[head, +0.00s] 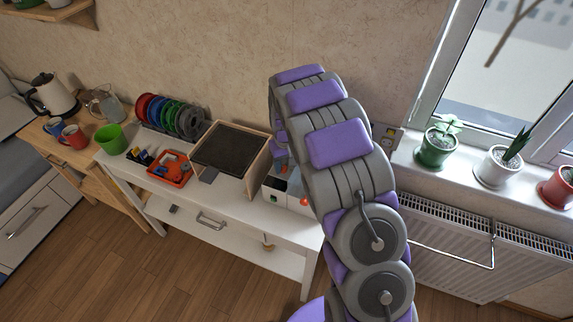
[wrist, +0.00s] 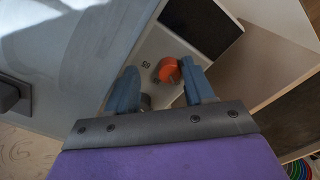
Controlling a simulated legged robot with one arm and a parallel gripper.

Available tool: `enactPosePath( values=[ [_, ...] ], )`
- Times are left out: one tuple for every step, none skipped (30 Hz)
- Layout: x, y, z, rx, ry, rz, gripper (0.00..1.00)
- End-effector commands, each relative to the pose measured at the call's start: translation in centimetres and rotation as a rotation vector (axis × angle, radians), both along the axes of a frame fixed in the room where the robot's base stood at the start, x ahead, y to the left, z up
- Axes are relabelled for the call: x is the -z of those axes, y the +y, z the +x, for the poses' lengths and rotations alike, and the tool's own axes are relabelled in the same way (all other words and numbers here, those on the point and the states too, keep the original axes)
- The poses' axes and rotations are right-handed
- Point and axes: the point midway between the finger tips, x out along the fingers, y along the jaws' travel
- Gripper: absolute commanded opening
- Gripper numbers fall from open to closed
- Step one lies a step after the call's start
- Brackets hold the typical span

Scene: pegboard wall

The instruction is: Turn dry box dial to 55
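The dry box is white, and its front (wrist: 150,50) with a dark panel shows in the wrist view. The orange-red dial (wrist: 169,70) sits on that front, with a small dark number (wrist: 146,65) just left of it that I cannot read surely. My gripper (wrist: 159,67) is open, its two blue-grey fingers apart, with the dial between the tips and closer to the right one. I cannot tell whether that finger touches it. In the head view the dry box (head: 272,190) stands at the table's right end, partly hidden by my arm, its dial (head: 304,201) just showing.
A wooden box with a dark top (head: 228,146) stands left of the dry box on the white table (head: 200,212). An orange tray (head: 170,168), filament spools (head: 188,122) and a green cup (head: 111,139) stand farther left. A radiator (head: 470,245) and potted plants are right.

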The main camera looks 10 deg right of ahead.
Motion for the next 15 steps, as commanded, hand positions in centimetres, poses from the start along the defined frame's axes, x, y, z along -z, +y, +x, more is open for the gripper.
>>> enactPosePath(
  values=[
    [0.1, 0.22, 0.01, -0.002, 0.0, -0.002, 0.53],
    [0.1, 0.3, 0.01, -0.002, 0.0, -0.002, 0.53],
    [0.1, 0.33, 0.01, -0.002, 0.0, -0.003, 0.53],
    [0.08, 0.32, 0.01, -0.002, 0.0, -0.003, 0.53],
    [0.06, 0.27, 0.01, -0.002, -0.001, -0.002, 0.53],
    [0.06, 0.17, -0.01, -0.001, -0.001, -0.001, 0.53],
    [0.05, 0.07, -0.01, -0.001, -0.001, 0.001, 0.53],
    [0.04, -0.01, -0.01, -0.001, -0.001, 0.002, 0.43],
    [0.05, -0.05, -0.01, -0.001, -0.001, 0.002, 0.4],
    [0.04, -0.09, -0.02, -0.001, -0.001, 0.003, 0.37],
    [0.04, -0.16, -0.01, -0.001, 0.0, 0.004, 0.34],
    [0.03, -0.25, -0.02, 0.0, 0.0, 0.005, 0.3],
    [0.03, -0.29, -0.02, 0.0, -0.001, 0.005, 0.27],
    [0.03, -0.3, -0.02, 0.0, 0.0, 0.005, 0.24],
    [0.03, -0.29, -0.03, 0.0, -0.001, 0.005, 0.21]
  ],
)
